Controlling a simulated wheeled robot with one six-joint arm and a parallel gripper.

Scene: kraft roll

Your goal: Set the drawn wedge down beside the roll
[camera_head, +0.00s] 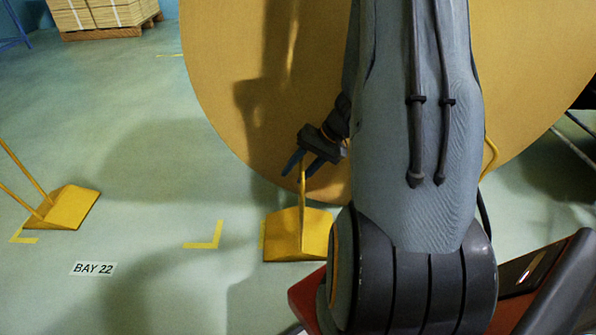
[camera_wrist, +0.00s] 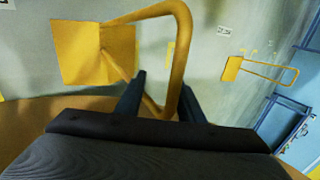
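A yellow wedge (camera_head: 285,236) with a looped handle is low in front of the big roll (camera_head: 225,85) in the head view. It appears to rest on the floor. In the wrist view its plate (camera_wrist: 85,53) is at upper left. Its handle (camera_wrist: 180,55) curves down between the fingers. My gripper (camera_head: 306,164) is at the top of this handle, in front of the roll's face. Its two blue fingers stand apart on either side of the handle, with gaps visible.
A second yellow wedge (camera_head: 68,208) lies on the floor at left, by the BAY 22 label (camera_head: 94,268). A yellow corner mark (camera_head: 208,240) lies between the wedges on clear floor. A loaded pallet (camera_head: 103,15) stands at the back left.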

